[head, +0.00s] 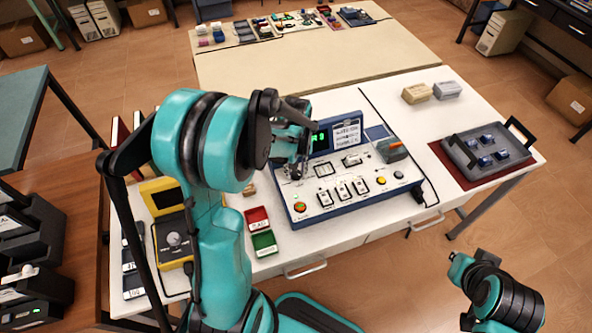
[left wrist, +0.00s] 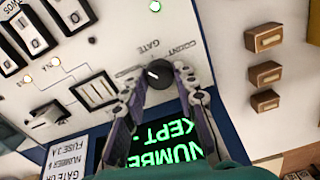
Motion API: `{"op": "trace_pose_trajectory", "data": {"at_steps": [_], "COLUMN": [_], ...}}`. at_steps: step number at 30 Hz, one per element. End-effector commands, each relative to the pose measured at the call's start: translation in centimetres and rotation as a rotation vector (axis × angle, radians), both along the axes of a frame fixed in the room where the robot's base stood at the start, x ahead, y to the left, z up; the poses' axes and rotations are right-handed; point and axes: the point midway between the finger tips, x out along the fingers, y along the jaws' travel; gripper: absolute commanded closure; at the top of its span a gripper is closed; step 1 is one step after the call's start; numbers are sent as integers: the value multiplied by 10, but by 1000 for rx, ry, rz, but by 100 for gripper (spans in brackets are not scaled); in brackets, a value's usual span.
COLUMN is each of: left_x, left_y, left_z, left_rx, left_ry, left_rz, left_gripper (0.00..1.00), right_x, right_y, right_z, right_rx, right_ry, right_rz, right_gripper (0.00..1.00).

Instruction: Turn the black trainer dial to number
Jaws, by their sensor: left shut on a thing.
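The trainer (head: 340,187) is a white panel with a blue case on the table. Its black dial (left wrist: 160,73) shows in the left wrist view between my left fingertips, with a white mark on it. Lettering reading COUNT and GATE is printed beside it, upside down in that view. My left gripper (left wrist: 165,90) is shut on the dial. In the head view my left gripper (head: 290,160) hides the dial. The trainer's screen (left wrist: 165,145) shows green text including NUMBER and KEPT, partly covered by my fingers. My right gripper (head: 472,262) is at the lower right, away from the table.
Red (head: 257,218) and green (head: 264,243) blocks lie left of the trainer. A yellow-framed device (head: 160,190) stands farther left. A grey tray (head: 462,143) sits on a red mat at the right. Two small blocks (head: 416,94) lie behind, with clear table around them.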

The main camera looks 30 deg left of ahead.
Motion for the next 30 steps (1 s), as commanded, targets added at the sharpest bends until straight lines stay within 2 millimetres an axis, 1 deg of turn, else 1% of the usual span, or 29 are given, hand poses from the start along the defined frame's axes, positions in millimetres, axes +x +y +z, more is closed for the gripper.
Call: {"op": "trace_pose_trajectory", "data": {"at_steps": [6,12,29,30], "left_x": [0,0,0,0], "left_y": [0,0,0,0], "left_z": [0,0,0,0], "left_rx": [0,0,0,0], "left_ry": [0,0,0,0], "left_rz": [125,191,218,218], "left_gripper": [100,100,100,64], "right_x": [0,0,0,0], "right_y": [0,0,0,0], "right_z": [-1,-1,-2,-2], "right_rx": [0,0,0,0], "right_ry": [0,0,0,0], "right_rz": [0,0,0,0], "right_gripper": [100,100,100,100]}}
